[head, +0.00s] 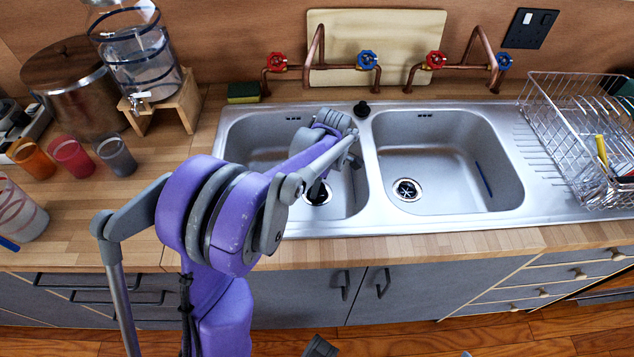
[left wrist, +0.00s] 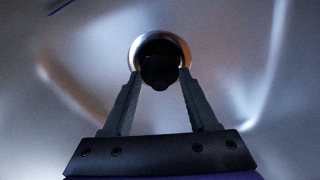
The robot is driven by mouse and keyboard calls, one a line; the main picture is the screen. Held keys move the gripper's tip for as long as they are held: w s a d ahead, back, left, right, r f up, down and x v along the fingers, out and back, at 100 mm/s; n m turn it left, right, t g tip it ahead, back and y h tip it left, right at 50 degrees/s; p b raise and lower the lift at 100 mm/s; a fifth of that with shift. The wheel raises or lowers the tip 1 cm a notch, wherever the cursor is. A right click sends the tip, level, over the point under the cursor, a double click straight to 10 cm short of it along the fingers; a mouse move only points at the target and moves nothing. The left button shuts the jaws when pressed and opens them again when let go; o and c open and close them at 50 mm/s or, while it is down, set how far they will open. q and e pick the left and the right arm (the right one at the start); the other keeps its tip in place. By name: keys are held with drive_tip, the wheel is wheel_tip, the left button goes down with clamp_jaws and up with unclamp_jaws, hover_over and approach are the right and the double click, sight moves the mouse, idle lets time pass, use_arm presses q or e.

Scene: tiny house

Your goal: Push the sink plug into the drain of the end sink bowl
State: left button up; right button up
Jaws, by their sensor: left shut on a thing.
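The black sink plug (left wrist: 160,68) is between the two fingers of my left gripper (left wrist: 158,82) in the left wrist view. A metal drain ring (left wrist: 136,52) shows around the plug's outline. I cannot tell from this view whether the plug is seated or just above the drain. In the head view my left arm reaches into the left sink bowl (head: 258,142), with dark fingertips (head: 318,186) over its drain. My forearm hides part of this bowl. My right gripper is not clearly in view.
The right bowl (head: 440,150) is empty, with an open drain (head: 407,189). Copper taps (head: 320,66) overhang the back. A wire dish rack (head: 570,130) stands right; cups (head: 72,157) stand left.

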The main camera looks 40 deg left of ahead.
use_arm(q)
drive_tip(key=shift+f+b, duration=0.45)
drive_tip(key=shift+f, duration=0.2)
drive_tip(key=shift+r, duration=0.15)
drive_tip(key=shift+r, duration=0.25)
drive_tip(key=shift+f, duration=0.4)
idle(1.7)
drive_tip(key=shift+r, duration=0.35)
drive_tip(key=shift+a, duration=0.1)
idle(1.6)
drive_tip(key=shift+f+b, duration=0.5)
drive_tip(key=shift+f, duration=0.1)
drive_tip(key=o, duration=1.4)
